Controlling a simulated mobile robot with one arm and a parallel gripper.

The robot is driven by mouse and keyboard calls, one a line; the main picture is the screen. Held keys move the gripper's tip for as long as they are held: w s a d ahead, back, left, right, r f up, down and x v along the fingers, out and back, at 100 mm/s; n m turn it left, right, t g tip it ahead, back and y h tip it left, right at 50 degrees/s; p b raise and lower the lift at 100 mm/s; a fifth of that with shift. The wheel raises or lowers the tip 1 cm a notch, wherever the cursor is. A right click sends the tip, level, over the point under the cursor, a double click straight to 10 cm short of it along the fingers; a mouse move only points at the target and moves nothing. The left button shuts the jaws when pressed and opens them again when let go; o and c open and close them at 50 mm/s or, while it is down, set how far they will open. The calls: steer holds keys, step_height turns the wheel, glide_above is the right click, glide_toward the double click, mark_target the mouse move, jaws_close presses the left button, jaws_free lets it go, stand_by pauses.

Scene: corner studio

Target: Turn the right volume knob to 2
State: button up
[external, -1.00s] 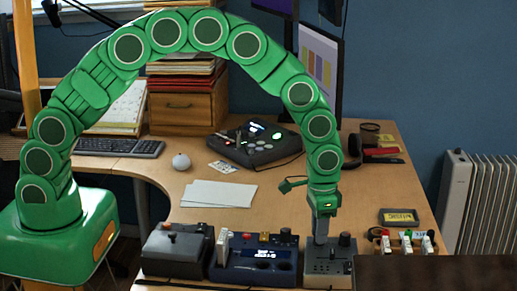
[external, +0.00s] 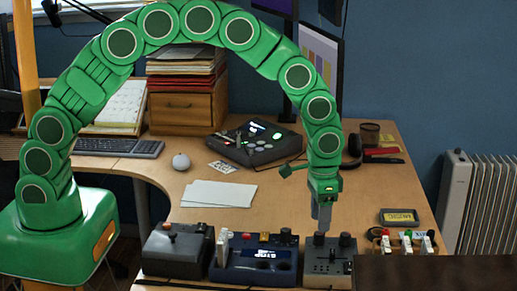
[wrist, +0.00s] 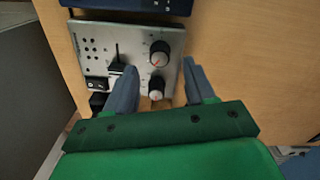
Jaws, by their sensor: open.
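A grey control box (external: 318,268) sits at the right of the row of devices, with two black knobs on its far side. The right knob (external: 345,239) shows clear of the gripper; in the wrist view it is the lower knob (wrist: 156,88). The left knob (external: 319,238) stands under my gripper (external: 321,226); in the wrist view it is the upper knob (wrist: 160,52), with a reddish mark. My open gripper (wrist: 159,64) is above the box, holding nothing, its fingers to either side of the knobs. The dial numbers are too small to read.
A small lever (wrist: 117,55) rises beside the knobs. A blue console (external: 250,268) and another grey box (external: 176,255) stand to the left. Small items with red, green and white tops (external: 407,243) and a dark panel (external: 430,273) are at the right.

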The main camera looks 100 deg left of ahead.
steer(key=shift+r, duration=1.9)
steer(key=shift+s+r, duration=0.1)
steer(key=s+d+r+m, duration=0.1)
steer(key=s+d+r, duration=0.3)
steer(key=s+r, duration=0.55)
steer(key=s+d+r+m, duration=0.1)
steer(key=s+d+r, duration=0.4)
steer(key=s, duration=0.7)
steer(key=s+d+r+g, duration=0.1)
steer(key=s+r, duration=0.1)
steer(key=s, duration=1.1)
steer(key=s+d+r+m, duration=0.1)
steer(key=s+r, duration=0.1)
steer(key=s, duration=1.1)
steer(key=shift+d+r+g, duration=0.35)
steer(key=shift+r+g, duration=0.05)
